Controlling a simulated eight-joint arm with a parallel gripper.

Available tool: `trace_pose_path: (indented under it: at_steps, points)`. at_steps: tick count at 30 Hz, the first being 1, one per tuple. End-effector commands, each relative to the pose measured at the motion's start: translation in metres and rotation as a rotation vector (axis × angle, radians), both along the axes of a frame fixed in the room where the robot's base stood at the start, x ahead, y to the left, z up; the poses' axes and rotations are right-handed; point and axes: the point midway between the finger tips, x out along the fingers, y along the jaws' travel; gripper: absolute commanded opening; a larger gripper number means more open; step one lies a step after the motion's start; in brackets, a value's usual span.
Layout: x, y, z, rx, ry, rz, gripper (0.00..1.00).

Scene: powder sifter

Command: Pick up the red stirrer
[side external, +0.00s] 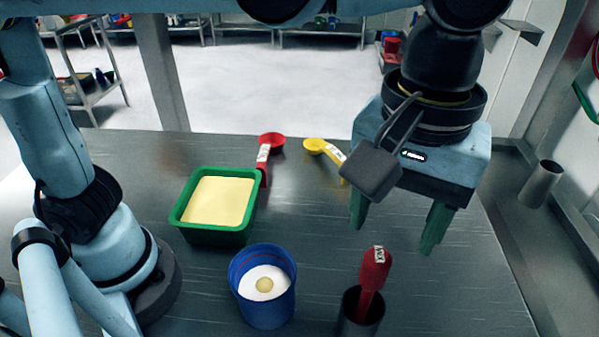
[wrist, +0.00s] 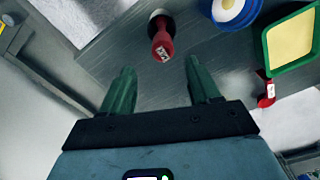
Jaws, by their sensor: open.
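The red stirrer (side external: 373,270) stands handle-up in a dark cylindrical holder (side external: 360,314) at the front of the table, with a white label near its top. Its lower end is hidden inside the holder. In the wrist view the stirrer (wrist: 162,42) lies beyond the fingertips, near the top middle. My gripper (side external: 397,232) is open and empty, above and behind the stirrer in the side view, apart from it. Its two green fingers (wrist: 163,80) also show in the wrist view, with a wide gap between them.
A blue container (side external: 265,307) with white powder and a green tray (side external: 207,236) of yellow powder stand left of the holder. A red scoop (side external: 264,160) and a yellow scoop (side external: 327,150) lie behind. An empty grey cylinder (side external: 541,184) is at right. The table's right front is clear.

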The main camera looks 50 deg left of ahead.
Motion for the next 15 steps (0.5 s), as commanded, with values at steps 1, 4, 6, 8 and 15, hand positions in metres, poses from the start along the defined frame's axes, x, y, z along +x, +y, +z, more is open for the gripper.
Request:
trace_pose_path:
  at_steps: [1,4,6,8,15]
  points:
    - [0.0,0.0,-0.009,-0.001,0.0,0.0,0.61]
    - [0.0,0.0,-0.024,-0.001,0.0,0.0,0.61]
    - [0.0,0.0,-0.032,-0.001,0.0,0.0,0.61]
    - [0.0,0.0,-0.038,-0.002,-0.001,0.0,0.61]
    - [-0.001,0.001,-0.05,-0.001,-0.002,-0.001,0.61]
